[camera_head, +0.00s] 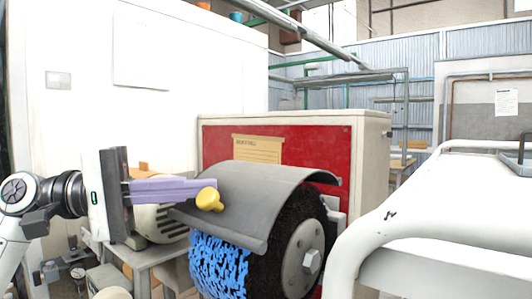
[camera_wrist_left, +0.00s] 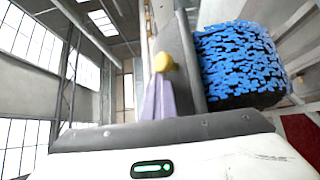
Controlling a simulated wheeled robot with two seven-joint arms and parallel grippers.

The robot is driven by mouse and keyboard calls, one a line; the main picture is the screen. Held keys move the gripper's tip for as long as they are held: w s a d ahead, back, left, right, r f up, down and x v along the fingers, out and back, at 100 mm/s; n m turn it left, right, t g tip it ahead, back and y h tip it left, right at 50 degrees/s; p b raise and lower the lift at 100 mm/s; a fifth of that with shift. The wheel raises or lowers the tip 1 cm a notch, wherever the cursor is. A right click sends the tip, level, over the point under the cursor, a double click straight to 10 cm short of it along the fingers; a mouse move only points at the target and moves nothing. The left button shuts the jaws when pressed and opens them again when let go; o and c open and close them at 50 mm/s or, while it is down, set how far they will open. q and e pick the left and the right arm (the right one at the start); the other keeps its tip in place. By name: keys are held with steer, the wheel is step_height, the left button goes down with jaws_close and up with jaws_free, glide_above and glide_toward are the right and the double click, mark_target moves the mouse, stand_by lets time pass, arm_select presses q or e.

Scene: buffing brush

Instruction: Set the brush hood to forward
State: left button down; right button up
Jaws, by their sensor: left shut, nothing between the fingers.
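The brush hood (camera_head: 250,195) is a curved grey cover over the top of a round brush (camera_head: 285,240) with black bristles and a patch of blue ones (camera_head: 218,265). A yellow knob (camera_head: 209,199) sticks out from the hood's near left side. My left gripper (camera_head: 208,185) comes in from the left, its purple fingers closed together and empty. Their tips are right by the knob; I cannot tell whether they touch it. The left wrist view shows the knob (camera_wrist_left: 163,62) just beyond the fingertips, with the hood (camera_wrist_left: 184,60) and blue bristles to their right. My right gripper is not in view.
A cabinet with a red front and a yellow label (camera_head: 257,149) stands behind the brush. A motor housing (camera_head: 160,222) on a grey stand lies below my left fingers. A large white wall panel is at the left. A white rounded form fills the right foreground.

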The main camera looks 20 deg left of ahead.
arm_select(q)
steer(key=shift+s+d+f, duration=0.1)
steer(key=shift+s+f, duration=0.25)
steer(key=shift+f, duration=0.3)
steer(key=shift+a+f, duration=0.1)
steer(key=shift+a, duration=0.25)
steer(key=b+v, duration=0.2)
steer(key=v, duration=0.8)
steer(key=shift+w+r, duration=0.25)
steer(key=shift+r, duration=0.15)
steer(key=shift+a, duration=0.1)
